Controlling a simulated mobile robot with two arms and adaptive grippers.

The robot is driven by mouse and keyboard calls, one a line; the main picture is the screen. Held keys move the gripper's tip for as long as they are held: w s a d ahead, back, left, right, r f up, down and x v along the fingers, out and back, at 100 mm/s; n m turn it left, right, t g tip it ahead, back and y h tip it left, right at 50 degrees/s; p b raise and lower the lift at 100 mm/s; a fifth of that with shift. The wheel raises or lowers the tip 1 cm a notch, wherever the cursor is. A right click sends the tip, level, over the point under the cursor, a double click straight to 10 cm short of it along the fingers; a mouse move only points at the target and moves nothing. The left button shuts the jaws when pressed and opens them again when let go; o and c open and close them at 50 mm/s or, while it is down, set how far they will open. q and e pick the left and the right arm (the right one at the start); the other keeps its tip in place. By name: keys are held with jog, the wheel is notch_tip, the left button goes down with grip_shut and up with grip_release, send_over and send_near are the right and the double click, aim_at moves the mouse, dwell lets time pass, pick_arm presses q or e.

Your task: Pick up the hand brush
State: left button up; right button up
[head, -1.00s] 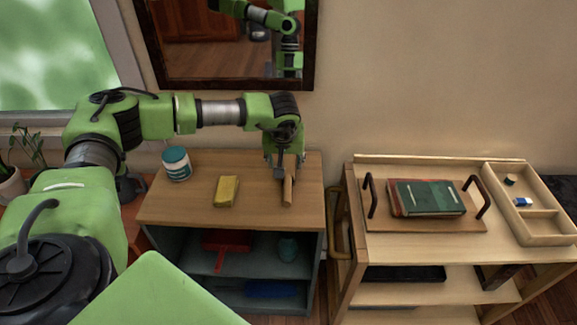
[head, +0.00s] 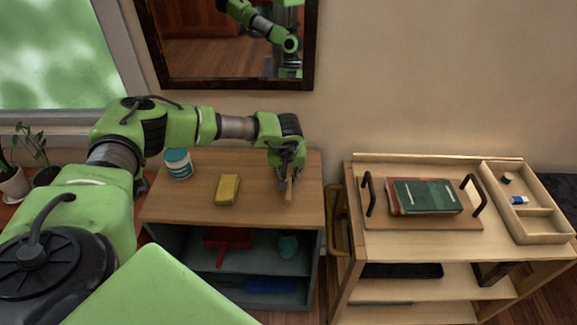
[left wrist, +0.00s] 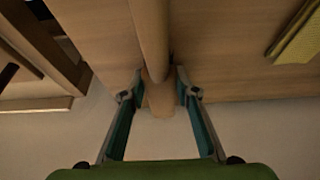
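The hand brush shows as a slim wooden handle (head: 289,188) on the top of the wooden cabinet (head: 255,213), near its right side. In the left wrist view the rounded handle (left wrist: 150,38) runs down from the top edge to between the fingertips. My left gripper (head: 287,180) is over the brush in the head view and hides much of it. In the left wrist view the left gripper (left wrist: 159,82) is open, with one finger on each side of the handle. I cannot tell whether the fingers touch it. My right gripper is not in view.
A yellow block (head: 228,189) and a white-and-teal jar (head: 178,163) stand left of the brush. A red dustpan-like item (head: 227,239) lies on the shelf below. A wooden cart (head: 395,247) with books (head: 427,196) stands to the right. A mirror (head: 235,84) hangs behind.

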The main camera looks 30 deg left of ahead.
aim_at(288, 169)
pick_arm(q)
grip_shut()
jog(key=shift+r, duration=0.15)
jog(key=shift+w+r+b, duration=0.1)
jog(key=shift+r+b, duration=0.2)
notch_tip(288, 169, up, 2)
jog(key=shift+r+b, duration=0.1)
jog(key=shift+b, duration=0.5)
jog(key=s+a+r+b, duration=0.2)
jog(key=s+r+b, duration=0.1)
jog(key=s+r, duration=0.7)
jog(key=s, duration=0.4)
jog(key=shift+a, duration=0.3)
